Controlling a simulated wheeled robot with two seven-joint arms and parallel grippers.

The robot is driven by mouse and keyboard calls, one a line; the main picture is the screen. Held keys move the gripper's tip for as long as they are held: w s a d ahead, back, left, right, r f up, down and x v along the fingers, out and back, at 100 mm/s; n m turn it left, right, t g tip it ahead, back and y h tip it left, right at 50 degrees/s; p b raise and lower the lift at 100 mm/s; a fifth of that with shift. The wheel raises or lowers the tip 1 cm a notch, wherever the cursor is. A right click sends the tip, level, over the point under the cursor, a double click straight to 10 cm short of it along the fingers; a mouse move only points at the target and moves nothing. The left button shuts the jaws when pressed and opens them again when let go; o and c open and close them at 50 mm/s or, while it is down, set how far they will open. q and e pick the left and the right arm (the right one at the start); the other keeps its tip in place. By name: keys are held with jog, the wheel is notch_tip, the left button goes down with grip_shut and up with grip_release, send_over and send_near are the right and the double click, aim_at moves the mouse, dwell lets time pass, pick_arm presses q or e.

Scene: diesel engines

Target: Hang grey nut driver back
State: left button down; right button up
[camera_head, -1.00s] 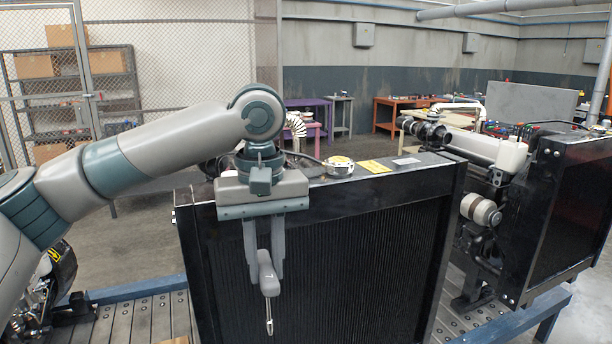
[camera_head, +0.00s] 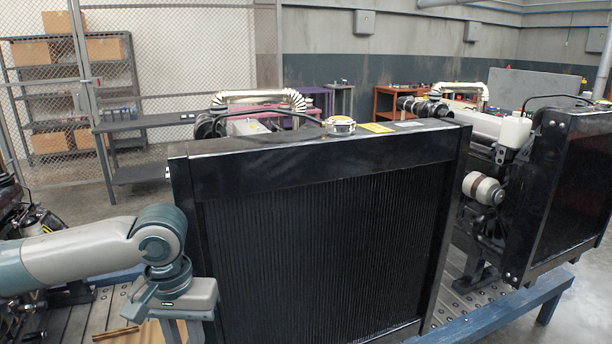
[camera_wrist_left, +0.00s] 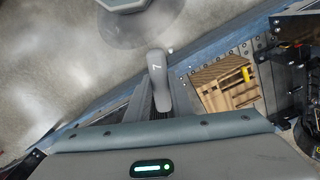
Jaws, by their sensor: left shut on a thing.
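The grey nut driver (camera_wrist_left: 157,80), with a white 7 on its handle, shows in the left wrist view. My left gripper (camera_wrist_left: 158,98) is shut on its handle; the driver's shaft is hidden. In the head view my left gripper (camera_head: 183,331) hangs low in front of the left edge of the black radiator, its fingertips cut off by the bottom edge and the driver out of sight. A wooden tray (camera_wrist_left: 222,92) lies on the metal bench right of the driver in the wrist view, with a yellow item at its edge. My right gripper is in neither view.
The tall black radiator (camera_head: 325,240) fills the middle of the head view, close to my left gripper. A second engine with its radiator (camera_head: 570,190) stands at the right. The blue bench edge (camera_head: 500,320) runs along the front right. Grey floor shows beyond the bench.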

pick_arm(q)
jog(key=s+f, duration=0.4)
jog(key=f, duration=0.2)
jog(key=shift+s, duration=0.4)
jog(key=shift+w+a+r, duration=0.1)
